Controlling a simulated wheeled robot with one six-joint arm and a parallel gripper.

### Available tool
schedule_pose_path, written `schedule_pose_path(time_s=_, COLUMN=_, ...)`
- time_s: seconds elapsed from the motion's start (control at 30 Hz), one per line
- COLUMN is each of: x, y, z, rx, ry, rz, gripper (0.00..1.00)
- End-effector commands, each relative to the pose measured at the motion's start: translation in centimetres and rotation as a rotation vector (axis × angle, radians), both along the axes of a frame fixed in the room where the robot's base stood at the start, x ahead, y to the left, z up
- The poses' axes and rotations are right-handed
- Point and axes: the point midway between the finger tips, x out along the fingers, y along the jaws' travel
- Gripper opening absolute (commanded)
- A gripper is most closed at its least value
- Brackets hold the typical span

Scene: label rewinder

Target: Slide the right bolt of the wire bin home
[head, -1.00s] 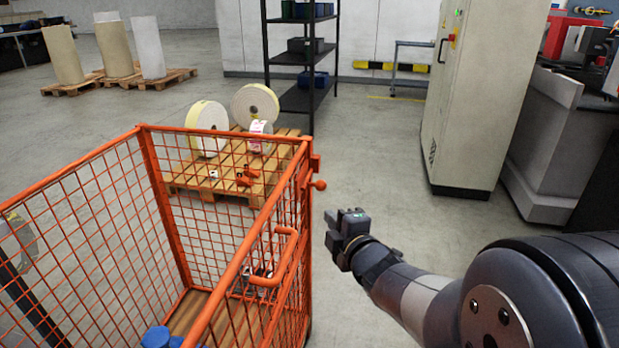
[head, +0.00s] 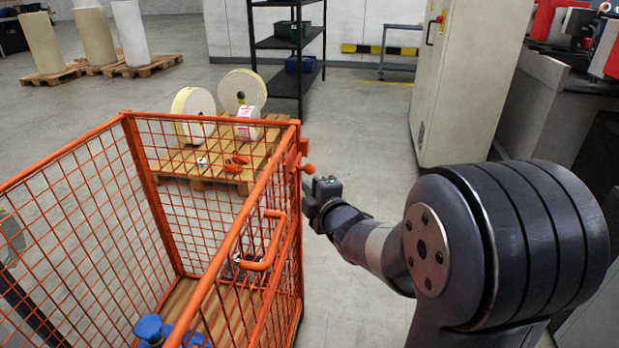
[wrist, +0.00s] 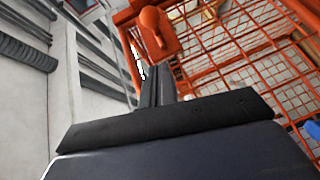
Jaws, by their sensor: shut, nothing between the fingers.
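The orange wire bin (head: 128,115) fills the lower left of the head view. Its right bolt, with an orange round knob (head: 309,169), sits at the far right corner post. In the wrist view the bolt knob (wrist: 151,18) shows at the top, on its orange plate. My gripper (head: 312,190) is shut and empty, just below and beside the knob in the head view. In the wrist view the closed fingers (wrist: 156,75) point toward the bolt, with a small gap apparent. Whether they touch it I cannot tell.
A pallet with large label rolls (head: 193,110) stands behind the bin. A black shelf (head: 298,45) and a pale cabinet (head: 440,80) stand farther back. An orange handle (head: 265,262) sticks out from the bin's right side. The floor right of the bin is clear.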

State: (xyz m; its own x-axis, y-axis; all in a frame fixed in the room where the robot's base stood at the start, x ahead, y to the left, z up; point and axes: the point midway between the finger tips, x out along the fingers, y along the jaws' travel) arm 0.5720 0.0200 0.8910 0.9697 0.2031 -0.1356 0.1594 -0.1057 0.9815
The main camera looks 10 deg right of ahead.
Motion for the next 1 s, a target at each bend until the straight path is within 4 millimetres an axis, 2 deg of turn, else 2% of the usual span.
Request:
schedule_pose_path(time_s=0.2, x=4.0, y=0.9, z=-0.7, rx=0.001, ry=0.002, rz=0.001, gripper=0.0)
schedule_pose_path(time_s=0.4, x=6.1, y=-0.8, z=-1.1, rx=0.0, ry=0.001, rz=-0.003, gripper=0.0)
schedule_pose_path(time_s=0.6, x=7.0, y=-1.4, z=-1.3, rx=0.001, ry=0.0, rz=-0.001, gripper=0.0)
schedule_pose_path(time_s=1.0, x=7.3, y=-1.5, z=-1.3, rx=0.001, ry=0.0, rz=-0.001, gripper=0.0)
